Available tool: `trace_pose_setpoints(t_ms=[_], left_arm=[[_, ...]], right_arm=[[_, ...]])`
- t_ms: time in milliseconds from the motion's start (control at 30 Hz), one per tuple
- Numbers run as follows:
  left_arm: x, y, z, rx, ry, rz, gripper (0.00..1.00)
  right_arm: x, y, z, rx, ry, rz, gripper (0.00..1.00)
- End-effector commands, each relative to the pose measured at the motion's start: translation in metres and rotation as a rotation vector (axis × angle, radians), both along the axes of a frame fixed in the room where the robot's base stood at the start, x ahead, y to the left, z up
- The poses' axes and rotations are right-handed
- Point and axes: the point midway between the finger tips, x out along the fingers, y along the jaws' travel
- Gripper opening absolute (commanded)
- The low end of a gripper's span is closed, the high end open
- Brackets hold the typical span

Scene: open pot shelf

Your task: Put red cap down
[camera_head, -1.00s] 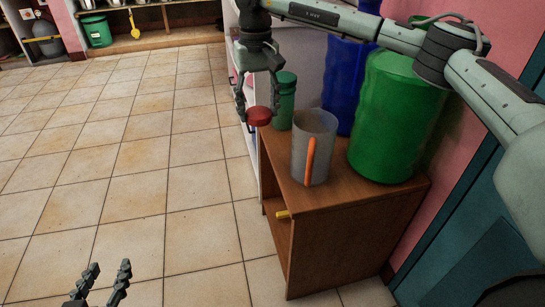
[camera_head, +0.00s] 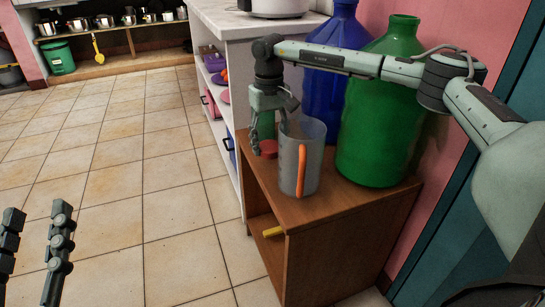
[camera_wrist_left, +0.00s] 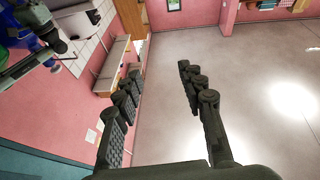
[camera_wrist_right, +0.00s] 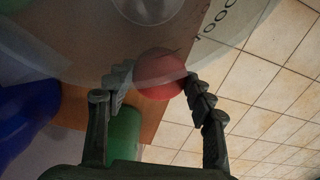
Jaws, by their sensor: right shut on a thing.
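The red cap (camera_head: 269,149) is in my right gripper (camera_head: 264,140), just left of the grey beaker and low over the wooden cabinet top (camera_head: 328,206). I cannot tell whether it touches the wood. In the right wrist view the red cap (camera_wrist_right: 160,74) sits between the two fingertips (camera_wrist_right: 160,84), partly seen through the clear beaker wall.
The grey beaker (camera_head: 313,160) with an orange stripe stands close beside the right gripper. A large green jug (camera_head: 380,120) and a blue jug (camera_head: 325,85) stand behind it. A white shelf unit (camera_head: 225,45) adjoins the cabinet. The tiled floor (camera_head: 150,180) at left is clear.

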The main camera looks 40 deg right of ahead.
Motion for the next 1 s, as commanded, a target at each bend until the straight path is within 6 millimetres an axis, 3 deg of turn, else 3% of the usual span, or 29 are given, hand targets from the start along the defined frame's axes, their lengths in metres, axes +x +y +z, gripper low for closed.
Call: trace_pose_setpoints(t_ms=[167,433,800,833,1000], left_arm=[[-0.001,0.000,0.003,-0.009,-0.020,-0.001,0.40],[-0.003,0.003,0.013,-0.032,-0.089,0.005,0.40],[-0.004,0.004,0.015,-0.037,-0.105,0.006,0.40],[-0.005,0.004,0.016,-0.038,-0.107,0.006,0.40],[-0.004,0.004,0.016,-0.039,-0.106,0.007,0.40]], right_arm=[[-0.002,-0.008,-0.008,0.001,0.000,0.000,0.42],[-0.003,-0.008,-0.044,-0.001,0.002,0.000,0.42],[-0.002,-0.008,-0.048,0.000,0.000,0.000,0.42],[-0.002,-0.008,-0.048,0.000,-0.001,0.000,0.56],[-0.002,-0.008,-0.047,0.000,-0.001,0.000,0.74]])
